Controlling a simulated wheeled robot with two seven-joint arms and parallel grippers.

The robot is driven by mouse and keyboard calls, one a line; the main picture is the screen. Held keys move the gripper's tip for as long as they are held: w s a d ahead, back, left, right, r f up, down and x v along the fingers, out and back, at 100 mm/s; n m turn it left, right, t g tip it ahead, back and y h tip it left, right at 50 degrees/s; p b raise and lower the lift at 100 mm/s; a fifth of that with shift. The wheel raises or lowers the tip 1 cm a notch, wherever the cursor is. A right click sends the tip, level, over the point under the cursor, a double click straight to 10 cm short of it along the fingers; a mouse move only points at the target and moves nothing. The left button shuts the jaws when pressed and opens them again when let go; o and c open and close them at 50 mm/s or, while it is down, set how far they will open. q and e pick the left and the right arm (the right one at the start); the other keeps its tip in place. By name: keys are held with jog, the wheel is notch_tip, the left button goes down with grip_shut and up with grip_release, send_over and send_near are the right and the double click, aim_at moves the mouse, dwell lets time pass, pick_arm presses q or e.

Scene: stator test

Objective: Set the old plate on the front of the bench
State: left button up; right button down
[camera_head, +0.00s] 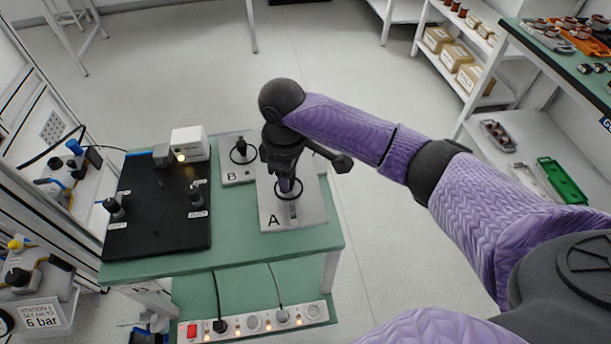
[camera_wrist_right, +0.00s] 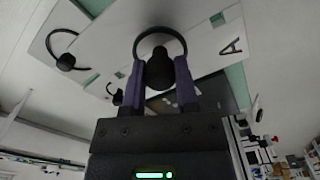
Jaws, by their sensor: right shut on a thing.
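A light grey plate marked A (camera_head: 308,214) is at the right side of the green bench (camera_head: 235,255). It carries an upright dark knob with a ring, which also shows in the right wrist view (camera_wrist_right: 158,75). My right gripper (camera_head: 289,190) points down and is shut on the knob; its fingers sit on both sides of it in the wrist view (camera_wrist_right: 162,90). I cannot tell whether plate A rests on the bench or is slightly lifted. A second plate marked B (camera_head: 235,177), with its own ring and knob, lies behind and left of it. Neither plate is labelled old. My left gripper is not in view.
A black board (camera_head: 160,222) with several dark posts fills the bench's left part. A white box (camera_head: 190,143) with a small light stands behind it. The green front strip of the bench is clear. A power strip (camera_head: 255,322) lies on the shelf below.

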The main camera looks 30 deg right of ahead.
aim_at(288, 202)
jog(key=f+b, duration=0.1)
jog(key=f, duration=0.3)
jog(key=f+b, duration=0.2)
jog(key=f, duration=0.2)
jog(key=shift+a+f, duration=0.2)
jog(key=shift+f, duration=0.2)
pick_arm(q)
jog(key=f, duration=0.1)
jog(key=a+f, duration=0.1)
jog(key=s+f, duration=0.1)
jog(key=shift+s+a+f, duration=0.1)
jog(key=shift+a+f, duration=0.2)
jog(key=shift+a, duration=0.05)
pick_arm(e)
jog(key=shift+r, duration=0.1)
jog(key=shift+c, duration=1.8)
grip_release()
